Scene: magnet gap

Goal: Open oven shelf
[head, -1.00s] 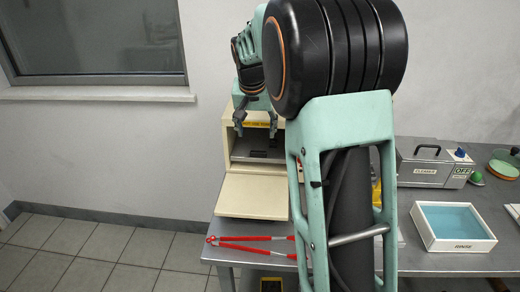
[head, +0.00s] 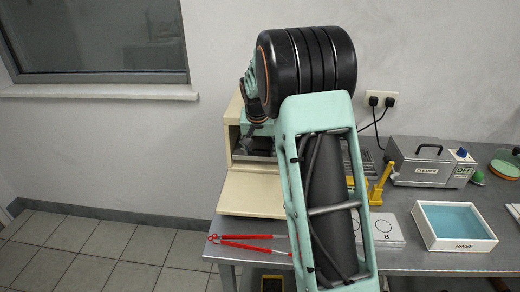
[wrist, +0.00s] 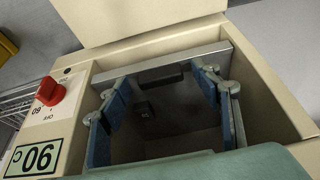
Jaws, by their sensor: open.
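The cream oven (head: 234,112) stands at the left of the bench with its door (head: 252,193) folded down. In the wrist view the grey metal oven shelf (wrist: 185,118) lies inside the cream walls, with a bright front lip (wrist: 205,54). A dark block (wrist: 160,74) sits by that lip, and a small black labelled piece (wrist: 145,110) lies on the shelf. My gripper (wrist: 163,95) is open over the shelf, blue fingers apart on either side of the dark block. I see nothing between the fingertips. In the head view my arm hides much of the oven.
The oven panel has a red knob (wrist: 48,91) and a "90" display (wrist: 36,158). Red-handled tongs (head: 250,242) lie near the front bench edge. A yellow stand (head: 379,185), a cleaner box (head: 430,165) and a rinse tray (head: 488,240) stand to the right.

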